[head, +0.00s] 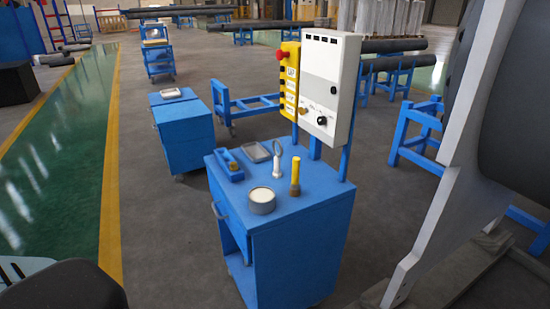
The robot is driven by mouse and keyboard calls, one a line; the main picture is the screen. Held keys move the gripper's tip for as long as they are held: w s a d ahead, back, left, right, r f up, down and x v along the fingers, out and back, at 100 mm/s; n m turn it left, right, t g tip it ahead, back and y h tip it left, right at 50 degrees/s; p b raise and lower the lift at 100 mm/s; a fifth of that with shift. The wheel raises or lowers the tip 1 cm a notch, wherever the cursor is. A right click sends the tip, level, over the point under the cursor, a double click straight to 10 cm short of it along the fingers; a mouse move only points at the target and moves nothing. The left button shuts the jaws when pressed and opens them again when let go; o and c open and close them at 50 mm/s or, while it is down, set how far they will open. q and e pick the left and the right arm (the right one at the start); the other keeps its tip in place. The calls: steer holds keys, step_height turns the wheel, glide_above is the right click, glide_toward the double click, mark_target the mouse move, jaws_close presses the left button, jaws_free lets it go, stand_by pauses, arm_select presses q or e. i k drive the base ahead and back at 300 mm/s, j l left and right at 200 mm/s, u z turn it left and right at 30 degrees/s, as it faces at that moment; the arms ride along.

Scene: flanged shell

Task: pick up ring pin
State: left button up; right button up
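The ring pin (277,160) looks like a slim light-grey pin with a loop at one end. It stands or leans on the top of a blue cabinet (318,196), between a small grey tray (257,152) and a yellow cylindrical tool (295,177). A round tin with a pale top (262,201) is in front of it. Neither gripper can be made out. A dark rounded shape with pale parts at the bottom left edge may be part of me.
A control box (328,85) and yellow button panel (289,82) rise behind the top. A second blue cabinet (184,130) stands behind left. A large pale flange (450,170) blocks the right. Grey floor is open on the left.

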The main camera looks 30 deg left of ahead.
mark_target(277, 174)
steer(key=i+j, duration=0.15)
steer(key=j, duration=1.05)
steer(key=i+j+z, duration=0.15)
steer(key=j, duration=2.3)
steer(key=i+z, duration=0.05)
